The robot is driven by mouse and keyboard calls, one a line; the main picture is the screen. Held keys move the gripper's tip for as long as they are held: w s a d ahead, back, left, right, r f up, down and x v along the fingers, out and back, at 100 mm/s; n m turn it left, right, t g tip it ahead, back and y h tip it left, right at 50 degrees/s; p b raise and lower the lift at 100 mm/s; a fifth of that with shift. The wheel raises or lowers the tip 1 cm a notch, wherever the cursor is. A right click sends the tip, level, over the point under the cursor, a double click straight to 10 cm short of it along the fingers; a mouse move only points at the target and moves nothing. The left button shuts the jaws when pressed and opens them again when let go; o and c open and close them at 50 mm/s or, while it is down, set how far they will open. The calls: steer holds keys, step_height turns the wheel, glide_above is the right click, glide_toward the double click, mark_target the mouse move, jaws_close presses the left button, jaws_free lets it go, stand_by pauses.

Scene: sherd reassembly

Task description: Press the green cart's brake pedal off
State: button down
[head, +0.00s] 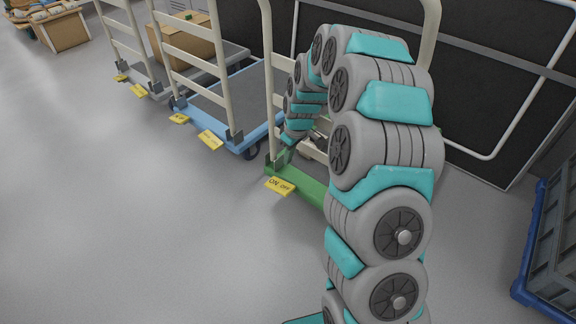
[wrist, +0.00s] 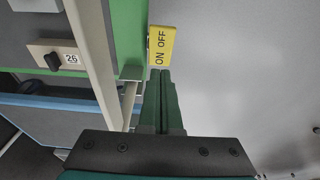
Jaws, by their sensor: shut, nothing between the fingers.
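The green cart (head: 312,188) stands in the middle of the head view, partly hidden behind my arm. Its yellow brake pedal (head: 280,186), marked ON and OFF, sticks out at the cart's near left corner. In the wrist view the pedal (wrist: 161,45) lies beside the green deck edge (wrist: 127,35), with OFF at the top and ON at the bottom. My gripper (wrist: 161,74) is shut and empty. Its fingertips appear just below the pedal's ON end; I cannot tell whether they touch it. In the head view my arm mostly hides the gripper.
A blue cart (head: 205,122) with its own yellow pedals stands left of the green one. A grey cart (head: 146,80) with a cardboard box (head: 185,40) stands farther back. A blue-edged crate (head: 540,245) is at right. The floor in front is clear.

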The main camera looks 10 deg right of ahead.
mark_target(285, 187)
steer(key=f, duration=1.2)
steer(key=shift+w+a+f, duration=0.1)
steer(key=shift+w+a, duration=0.25)
steer(key=shift+w, duration=0.05)
steer(key=shift+f, duration=0.35)
steer(key=shift+d+f, duration=0.1)
